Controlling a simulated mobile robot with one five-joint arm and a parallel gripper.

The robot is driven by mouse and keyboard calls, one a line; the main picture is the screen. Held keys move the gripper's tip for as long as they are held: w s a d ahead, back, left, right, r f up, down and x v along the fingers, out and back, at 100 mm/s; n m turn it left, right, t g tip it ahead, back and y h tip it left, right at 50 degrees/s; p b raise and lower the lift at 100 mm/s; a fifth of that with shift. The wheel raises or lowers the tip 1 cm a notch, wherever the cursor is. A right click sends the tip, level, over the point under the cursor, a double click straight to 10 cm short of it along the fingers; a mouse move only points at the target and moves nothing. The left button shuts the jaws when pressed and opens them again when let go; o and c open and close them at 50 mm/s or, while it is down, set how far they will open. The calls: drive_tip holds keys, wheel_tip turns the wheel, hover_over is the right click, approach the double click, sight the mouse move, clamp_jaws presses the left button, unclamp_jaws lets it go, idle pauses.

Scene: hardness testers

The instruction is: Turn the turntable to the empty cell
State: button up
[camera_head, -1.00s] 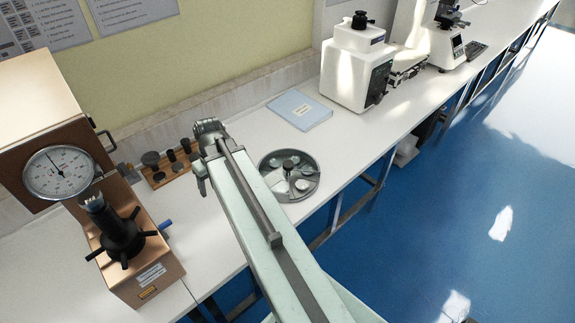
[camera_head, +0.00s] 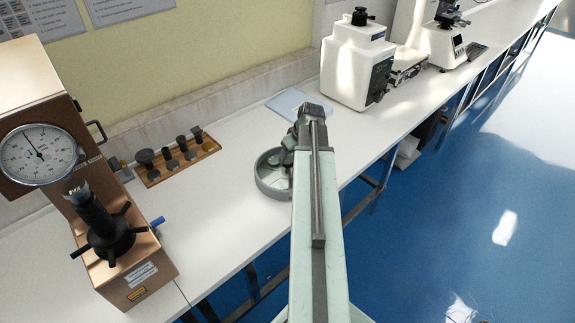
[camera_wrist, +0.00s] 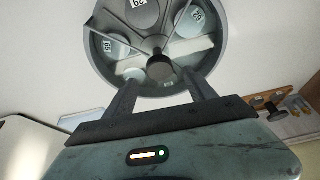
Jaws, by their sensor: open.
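The turntable is a round grey tray split by thin walls into cells; in the head view its left rim (camera_head: 263,186) shows, the rest being hidden behind my arm. The wrist view shows most of the turntable (camera_wrist: 207,72) from above. A dark knob (camera_wrist: 160,68) stands at its centre. Round grey discs lie in some cells, with labels such as 29 (camera_wrist: 140,12) and 28 (camera_wrist: 192,22). My gripper (camera_wrist: 160,84) is open and empty; its two fingers reach over the near rim, one on each side of the knob in the picture. I cannot tell whether they touch anything.
A copper-coloured hardness tester (camera_head: 60,120) with a dial stands at the left. A wooden rack (camera_head: 181,161) holds several dark anvils. A blue-white folder (camera_head: 287,103) lies behind my arm. A white tester (camera_head: 352,65) stands farther back. The bench between rack and turntable is clear.

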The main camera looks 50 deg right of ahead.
sight(288, 160)
drive_tip(key=b+x, duration=0.2)
drive_tip(key=x, duration=0.2)
drive_tip(key=shift+r, duration=0.1)
